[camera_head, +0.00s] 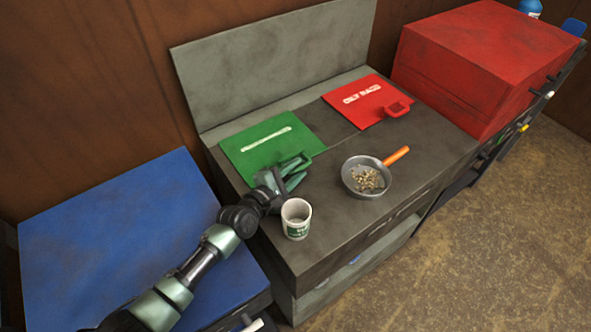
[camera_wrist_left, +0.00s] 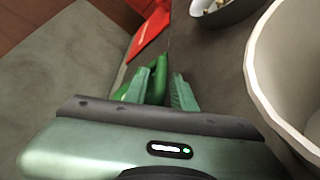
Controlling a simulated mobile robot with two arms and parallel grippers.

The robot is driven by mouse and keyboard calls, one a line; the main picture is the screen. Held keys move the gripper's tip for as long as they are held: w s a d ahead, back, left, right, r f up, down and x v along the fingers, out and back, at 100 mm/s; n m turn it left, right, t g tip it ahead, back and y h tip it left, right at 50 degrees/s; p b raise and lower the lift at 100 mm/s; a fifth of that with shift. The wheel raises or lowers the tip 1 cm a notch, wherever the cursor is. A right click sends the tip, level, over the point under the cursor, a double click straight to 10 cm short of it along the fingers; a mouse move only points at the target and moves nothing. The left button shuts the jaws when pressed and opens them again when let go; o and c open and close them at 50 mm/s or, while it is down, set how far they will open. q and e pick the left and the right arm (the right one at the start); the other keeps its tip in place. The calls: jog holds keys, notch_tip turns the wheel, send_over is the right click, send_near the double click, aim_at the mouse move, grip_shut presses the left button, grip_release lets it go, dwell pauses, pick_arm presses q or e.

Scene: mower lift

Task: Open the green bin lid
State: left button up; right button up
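The green bin lid (camera_head: 262,146) lies flat and closed on the left part of the dark bench top, with a pale label strip. Its green handle is at its front right corner and partly hidden by my left gripper (camera_head: 296,172). In the left wrist view, the green handle (camera_wrist_left: 157,80) shows just beyond and between the fingertips of my left gripper (camera_wrist_left: 163,88). The fingers stand apart, with a gap visible beside the right finger. I cannot tell whether either finger touches the handle. My right gripper is not in view.
A white mug (camera_head: 296,218) stands close beside my left wrist, near the bench's front. A pan (camera_head: 352,180) with small bits and an orange handle sits to the right. The red lid (camera_head: 352,101) lies behind it. A blue cabinet (camera_head: 120,240) stands left, a red chest (camera_head: 480,60) right.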

pick_arm(q)
grip_shut()
